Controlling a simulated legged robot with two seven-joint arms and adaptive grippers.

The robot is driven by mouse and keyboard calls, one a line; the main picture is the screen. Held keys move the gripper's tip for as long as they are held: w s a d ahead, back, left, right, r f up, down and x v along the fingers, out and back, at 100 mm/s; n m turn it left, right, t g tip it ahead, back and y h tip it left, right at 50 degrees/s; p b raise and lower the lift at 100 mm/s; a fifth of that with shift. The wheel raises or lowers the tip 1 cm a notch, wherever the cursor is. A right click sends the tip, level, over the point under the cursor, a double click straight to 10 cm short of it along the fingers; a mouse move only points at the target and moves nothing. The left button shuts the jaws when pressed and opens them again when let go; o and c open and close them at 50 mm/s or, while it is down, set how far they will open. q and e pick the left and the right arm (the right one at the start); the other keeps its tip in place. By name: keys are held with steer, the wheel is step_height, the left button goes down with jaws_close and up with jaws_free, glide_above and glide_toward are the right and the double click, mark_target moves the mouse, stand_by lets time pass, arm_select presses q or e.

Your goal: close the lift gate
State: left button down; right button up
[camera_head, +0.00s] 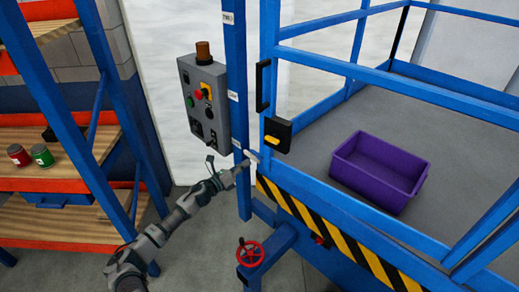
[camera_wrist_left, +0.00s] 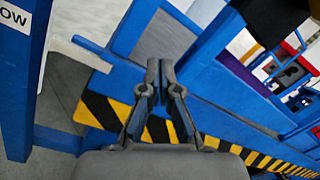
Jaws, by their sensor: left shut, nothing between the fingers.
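The blue lift gate (camera_head: 268,35) appears as a railed frame at the platform's near edge, with a black handle (camera_head: 262,86) on its upright. A black latch box with a yellow tab (camera_head: 277,134) sits lower on it. I cannot tell from these views whether the gate is fully shut. My left gripper (camera_head: 247,161) is low between the blue post and the platform corner, below the latch box. In the left wrist view its fingers (camera_wrist_left: 161,66) are together and empty, in front of blue framework. Whether they touch it is unclear. My right gripper is not in view.
A blue post (camera_head: 235,110) carries a grey control box (camera_head: 204,100). A purple bin (camera_head: 378,170) stands on the platform floor (camera_head: 455,145). A red handwheel (camera_head: 250,253) is below. Blue-framed shelving with two cans (camera_head: 41,156) stands at left. Striped edging (camera_head: 340,240) borders the platform.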

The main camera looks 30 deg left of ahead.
arm_select(q)
steer(key=s+d+r+m+y+p, duration=0.2)
steer(key=s+d+r, duration=0.1)
steer(key=s, duration=0.3)
steer(key=s+d+r+m+y+p, duration=0.1)
steer(key=s+d+r+m+p, duration=0.1)
steer(key=s+d+r+m, duration=0.3)
steer(key=n+p, duration=0.2)
glide_toward(267, 152)
steer(key=shift+g, duration=0.3)
steer(key=w, duration=0.6)
steer(key=shift+d+r, duration=0.15)
steer(key=shift+r, duration=0.25)
steer(key=shift+w+f, duration=0.1)
steer(key=shift+w, duration=0.55)
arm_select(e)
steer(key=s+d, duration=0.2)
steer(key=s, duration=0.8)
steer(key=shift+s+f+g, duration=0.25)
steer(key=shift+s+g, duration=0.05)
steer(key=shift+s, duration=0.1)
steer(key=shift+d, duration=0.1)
